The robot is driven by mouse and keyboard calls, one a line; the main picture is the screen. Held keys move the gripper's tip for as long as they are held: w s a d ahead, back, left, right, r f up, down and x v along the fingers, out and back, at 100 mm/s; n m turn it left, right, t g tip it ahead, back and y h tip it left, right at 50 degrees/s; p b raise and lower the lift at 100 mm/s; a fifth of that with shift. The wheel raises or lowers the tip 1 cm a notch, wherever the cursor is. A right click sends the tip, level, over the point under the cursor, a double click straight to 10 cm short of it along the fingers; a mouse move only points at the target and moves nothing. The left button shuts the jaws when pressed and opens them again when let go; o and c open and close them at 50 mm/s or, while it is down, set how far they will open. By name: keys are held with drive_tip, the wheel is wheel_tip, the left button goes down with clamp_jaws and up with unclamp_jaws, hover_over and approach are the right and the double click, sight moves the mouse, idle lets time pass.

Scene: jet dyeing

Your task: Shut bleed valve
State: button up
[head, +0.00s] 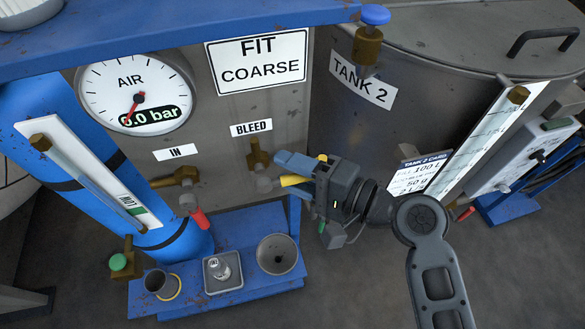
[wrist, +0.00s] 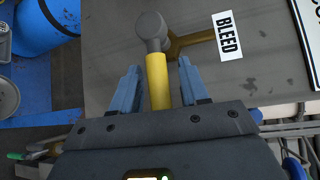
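The bleed valve has a brass pipe (head: 257,154) below the BLEED label (head: 251,128), a grey body (head: 266,184) and a yellow handle (head: 294,180). The handle points right in the head view, sideways to the pipe. My gripper (head: 291,173) has come to it from the right, with its blue fingers around the handle. In the wrist view the yellow handle (wrist: 157,84) lies between the two fingers of my gripper (wrist: 160,76). A gap shows on each side, so the fingers are open. The grey body (wrist: 152,27) is just beyond the fingertips.
The IN valve with a red handle (head: 201,219) is left of the bleed valve. The air gauge (head: 137,94) reads 0.0 bar.

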clamp_jaws()
idle(0.3)
